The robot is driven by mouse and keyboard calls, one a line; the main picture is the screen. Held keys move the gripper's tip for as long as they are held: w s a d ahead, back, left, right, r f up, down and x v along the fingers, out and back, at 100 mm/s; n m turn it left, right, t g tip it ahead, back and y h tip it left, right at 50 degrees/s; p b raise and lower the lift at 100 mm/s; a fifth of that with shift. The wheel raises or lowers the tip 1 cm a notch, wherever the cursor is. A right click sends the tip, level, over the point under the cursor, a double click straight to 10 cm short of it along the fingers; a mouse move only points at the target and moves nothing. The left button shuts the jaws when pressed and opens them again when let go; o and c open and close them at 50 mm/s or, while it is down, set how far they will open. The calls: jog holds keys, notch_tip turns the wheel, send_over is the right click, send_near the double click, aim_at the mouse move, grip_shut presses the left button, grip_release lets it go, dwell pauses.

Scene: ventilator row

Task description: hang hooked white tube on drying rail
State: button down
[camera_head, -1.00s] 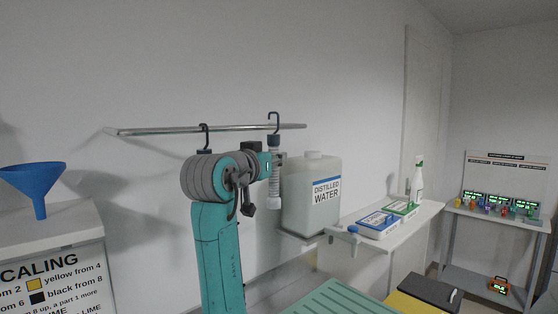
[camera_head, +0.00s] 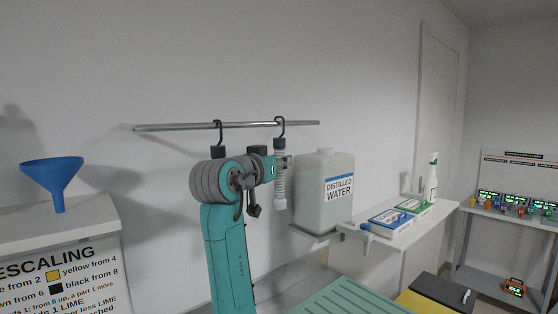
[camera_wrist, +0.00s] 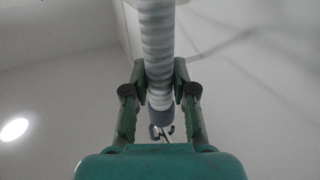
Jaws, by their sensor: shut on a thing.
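The hooked white tube (camera_head: 280,188) hangs upright from my gripper (camera_head: 284,163), with a dark blue cap and a black hook on top. The hook's curve overlaps the drying rail (camera_head: 165,127) near its right end and its top shows just above the bar. I cannot tell whether its weight rests on the rail. In the wrist view the ribbed tube (camera_wrist: 157,50) runs between the two green fingers of my gripper (camera_wrist: 159,92), which are closed on it just below the cap. A second black hook (camera_head: 218,130) with a dark cap is on the rail; my arm hides what is below.
A distilled water jug (camera_head: 322,205) stands on a small shelf close right of the tube. A blue funnel (camera_head: 52,178) sits on the cabinet at left. A shelf with blue and green boxes (camera_head: 391,219) is further right. The wall is close behind the rail.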

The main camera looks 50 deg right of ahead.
jog(key=c, duration=0.9)
grip_release()
jog(key=shift+o, duration=0.2)
jog(key=shift+a, duration=0.1)
